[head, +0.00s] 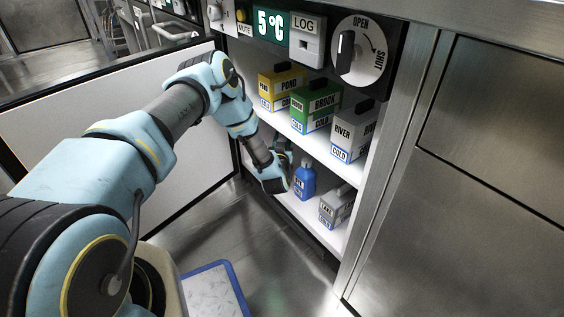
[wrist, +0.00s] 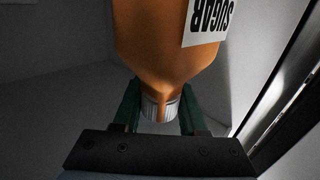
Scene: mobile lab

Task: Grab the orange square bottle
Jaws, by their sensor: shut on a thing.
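The orange bottle (wrist: 165,45) fills the upper middle of the wrist view. It has a white label reading SUGAR and a pale ribbed cap (wrist: 161,108). My gripper (wrist: 161,103) is shut on the bottle at its cap, with one green finger on each side. In the head view my gripper (head: 284,158) reaches into the lower part of the open cold cabinet, left of a blue bottle (head: 305,181). My arm's end mostly hides it there, and I cannot make out the orange bottle in that view. I cannot tell whether the bottle rests on the shelf.
A grey box (head: 336,207) stands on the lower shelf right of the blue bottle. Yellow (head: 281,87), green (head: 315,106) and grey (head: 353,132) boxes stand on the shelf above. The cabinet door (head: 105,112) is open at left. A blue-rimmed tray (head: 235,283) lies below.

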